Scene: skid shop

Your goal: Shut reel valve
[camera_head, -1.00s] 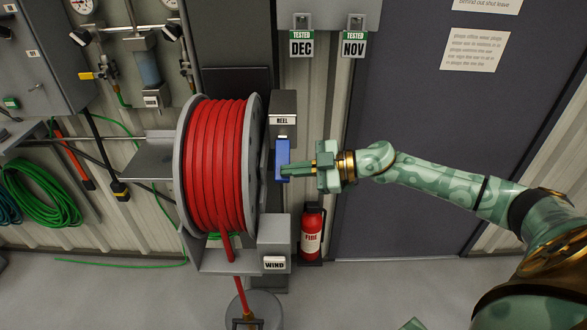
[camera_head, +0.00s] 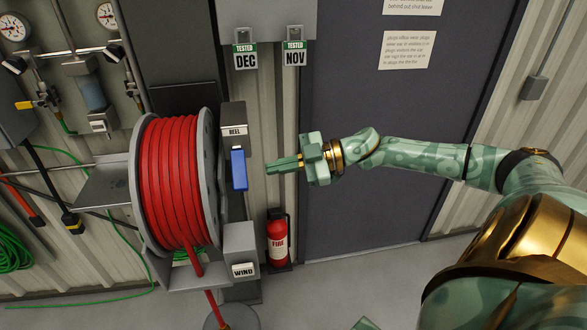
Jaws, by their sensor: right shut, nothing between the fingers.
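The reel valve's blue handle (camera_head: 239,169) hangs straight down below the grey box labelled REEL (camera_head: 236,131), at the right side of the hose reel. The reel (camera_head: 209,180) carries red hose (camera_head: 172,180). My right gripper (camera_head: 270,166) is shut and empty. Its fingers point left toward the blue handle, with a gap between them, so they look apart from it. A small green piece shows at the bottom edge, but I cannot tell whether it is part of my left arm; my left gripper is not in view.
A grey box labelled WIND (camera_head: 242,270) sits below the handle. A red fire extinguisher (camera_head: 278,240) stands on the floor beneath my right gripper. DEC (camera_head: 246,60) and NOV (camera_head: 295,57) tags hang above.

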